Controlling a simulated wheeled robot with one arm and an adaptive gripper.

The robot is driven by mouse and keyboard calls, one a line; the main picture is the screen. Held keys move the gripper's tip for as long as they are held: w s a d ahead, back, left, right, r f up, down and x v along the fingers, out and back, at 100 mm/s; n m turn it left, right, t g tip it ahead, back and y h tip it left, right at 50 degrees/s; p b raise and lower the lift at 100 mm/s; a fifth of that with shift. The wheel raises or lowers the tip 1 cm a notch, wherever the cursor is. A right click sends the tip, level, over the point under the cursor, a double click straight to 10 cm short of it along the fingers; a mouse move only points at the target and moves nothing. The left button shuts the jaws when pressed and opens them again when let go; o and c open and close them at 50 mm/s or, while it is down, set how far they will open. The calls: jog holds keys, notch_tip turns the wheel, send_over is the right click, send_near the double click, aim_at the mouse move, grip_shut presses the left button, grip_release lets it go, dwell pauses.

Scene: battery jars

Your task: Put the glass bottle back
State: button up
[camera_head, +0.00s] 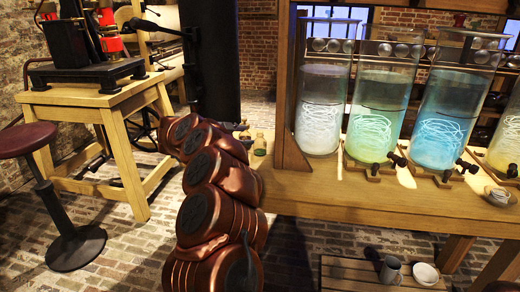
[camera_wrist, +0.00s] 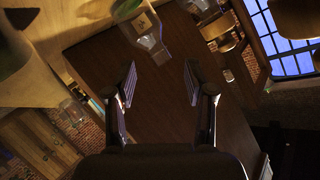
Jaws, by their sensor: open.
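A clear glass bottle with a pale label (camera_wrist: 148,32) shows at the top middle of the wrist view, against a dark brown surface. My gripper (camera_wrist: 160,82) is open, its two dark fingers spread wide with nothing between them. The bottle lies beyond the fingertips, apart from them. I cannot tell whether both views show the same bottle. My gripper does not show in the head view.
Large glass jars with white (camera_head: 321,108), green (camera_head: 378,112) and blue (camera_head: 446,115) liquid stand on the bench, taps in front. A small dish (camera_head: 497,196) sits at right. A stool (camera_head: 65,200) and a wooden table (camera_head: 110,110) stand left. Brick floor lies between.

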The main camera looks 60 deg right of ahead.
aim_at(258, 134)
jog(key=n, duration=0.2)
jog(key=d+n+b, duration=0.1)
jog(key=n, duration=0.1)
jog(key=s+n+b, duration=0.1)
jog(key=n, duration=0.2)
jog(key=shift+s+d, duration=0.1)
jog(key=shift+d, duration=0.1)
jog(key=shift+b+x, duration=0.6)
jog(key=shift+x, duration=2.4)
jog(key=shift+d+r, duration=0.1)
jog(key=shift+r, duration=0.05)
grip_shut()
